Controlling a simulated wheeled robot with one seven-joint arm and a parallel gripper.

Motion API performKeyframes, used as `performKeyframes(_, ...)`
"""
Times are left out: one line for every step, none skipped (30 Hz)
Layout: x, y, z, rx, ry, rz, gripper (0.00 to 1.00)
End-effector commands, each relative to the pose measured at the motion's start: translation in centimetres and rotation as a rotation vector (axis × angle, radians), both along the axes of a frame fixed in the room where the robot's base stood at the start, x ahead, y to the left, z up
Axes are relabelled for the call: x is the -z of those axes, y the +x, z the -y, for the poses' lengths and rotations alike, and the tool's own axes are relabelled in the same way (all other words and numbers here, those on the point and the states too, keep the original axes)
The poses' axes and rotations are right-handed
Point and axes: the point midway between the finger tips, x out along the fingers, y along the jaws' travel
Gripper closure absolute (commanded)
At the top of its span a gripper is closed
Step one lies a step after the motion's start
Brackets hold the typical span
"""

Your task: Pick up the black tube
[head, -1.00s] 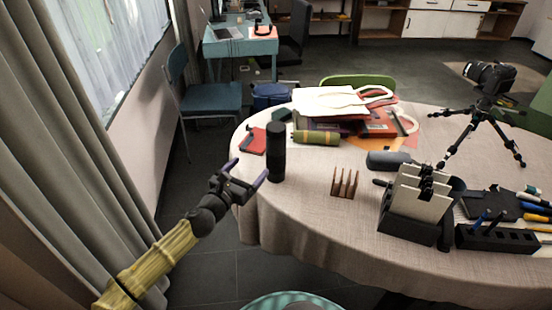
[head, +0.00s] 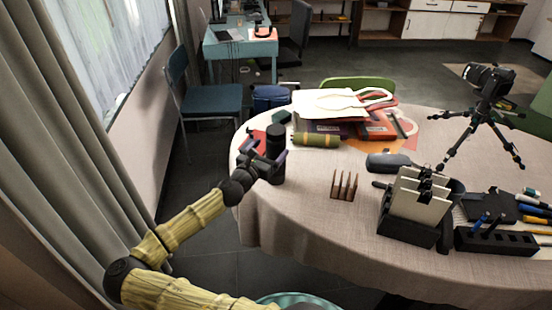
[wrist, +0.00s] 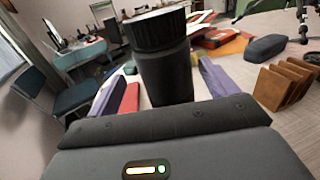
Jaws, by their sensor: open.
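The black tube (head: 277,143) stands upright near the left edge of the round, cloth-covered table (head: 300,215). My gripper (head: 264,155) is at the tube's left side, with its fingers at about the tube's middle height. In the wrist view the tube (wrist: 164,70) rises straight ahead, with a purple finger on each side of it. The jaws are open around the tube. I cannot tell whether either finger touches it. The tube's base is hidden behind the gripper body in the wrist view.
Behind the tube lie a green roll (head: 316,139) and a white bag (head: 330,104) on books. To the right are a wooden rack (head: 344,186), a dark case (head: 390,161), a card holder (head: 408,232) and a camera tripod (head: 470,135). The cloth in front of the tube is clear.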

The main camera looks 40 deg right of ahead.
Motion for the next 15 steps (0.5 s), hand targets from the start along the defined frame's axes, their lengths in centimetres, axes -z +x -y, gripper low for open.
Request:
performKeyframes(0.0, 0.1, 0.2, -0.001, 0.000, 0.000, 0.15)
performKeyframes(0.0, 0.2, 0.3, -0.001, 0.000, 0.000, 0.15)
performKeyframes(0.0, 0.2, 0.3, -0.002, 0.000, 0.000, 0.15)
performKeyframes(0.0, 0.2, 0.3, -0.002, 0.000, 0.000, 0.15)
performKeyframes(0.0, 0.2, 0.3, -0.002, 0.000, 0.000, 0.15)
performKeyframes(0.0, 0.2, 0.3, -0.001, 0.000, 0.000, 0.15)
performKeyframes(0.0, 0.2, 0.3, -0.001, 0.000, 0.000, 0.15)
performKeyframes(0.0, 0.2, 0.3, -0.001, 0.000, 0.000, 0.15)
performKeyframes(0.0, 0.1, 0.3, -0.001, 0.000, 0.000, 0.15)
performKeyframes(0.0, 0.1, 0.3, -0.001, 0.000, 0.000, 0.15)
performKeyframes(0.0, 0.1, 0.4, 0.000, 0.000, 0.000, 0.15)
performKeyframes(0.0, 0.2, 0.6, 0.000, 0.000, 0.000, 0.15)
performKeyframes(0.0, 0.2, 0.9, 0.001, 0.000, 0.000, 0.15)
performKeyframes(0.0, 0.2, 1.2, 0.002, 0.000, 0.000, 0.15)
performKeyframes(0.0, 0.3, 1.7, 0.003, 0.000, 0.000, 0.15)
